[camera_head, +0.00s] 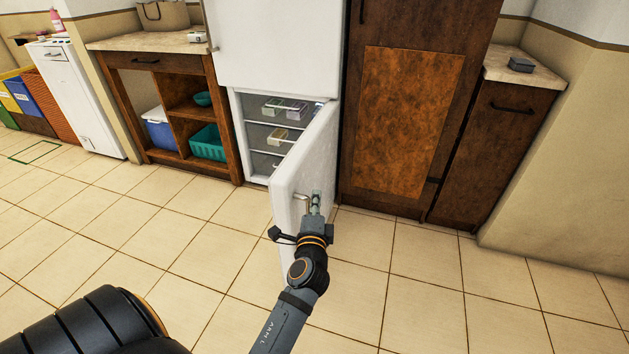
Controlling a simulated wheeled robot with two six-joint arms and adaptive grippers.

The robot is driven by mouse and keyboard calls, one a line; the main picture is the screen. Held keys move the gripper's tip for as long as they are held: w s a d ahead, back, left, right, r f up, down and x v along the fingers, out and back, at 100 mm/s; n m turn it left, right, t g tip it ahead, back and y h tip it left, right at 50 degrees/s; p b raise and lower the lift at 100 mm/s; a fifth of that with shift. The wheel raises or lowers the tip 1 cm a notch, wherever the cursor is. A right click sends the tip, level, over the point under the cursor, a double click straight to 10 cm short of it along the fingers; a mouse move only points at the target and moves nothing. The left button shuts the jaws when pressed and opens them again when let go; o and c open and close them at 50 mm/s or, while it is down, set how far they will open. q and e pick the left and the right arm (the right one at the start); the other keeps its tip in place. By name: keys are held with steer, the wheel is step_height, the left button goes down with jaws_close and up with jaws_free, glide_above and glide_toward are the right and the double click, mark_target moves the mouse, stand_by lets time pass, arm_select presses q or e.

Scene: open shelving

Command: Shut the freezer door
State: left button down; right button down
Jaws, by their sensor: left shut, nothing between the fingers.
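The white freezer door (296,172) is the lower door of a white fridge-freezer (280,45). It stands wide open, hinged at its right side and swung out toward me. The freezer compartment (256,133) shows shelves with several small packages. My left gripper (316,198) is shut and empty at the outer face of the door, close to its metal handle (301,198). I cannot tell whether it touches the door. The arm hides part of the door's lower edge. My right gripper is not in view.
A tall brown cabinet (408,120) stands right of the freezer. A wooden shelf unit (178,112) with a teal basket (208,143) and a blue-and-white cooler (160,130) stands left. The tiled floor (150,225) in front is clear.

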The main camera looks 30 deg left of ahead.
mark_target(304, 175)
arm_select(q)
steer(key=w+a+b, duration=0.1)
steer(key=w+a, duration=0.5)
steer(key=a, duration=0.2)
steer(key=shift+w, duration=0.35)
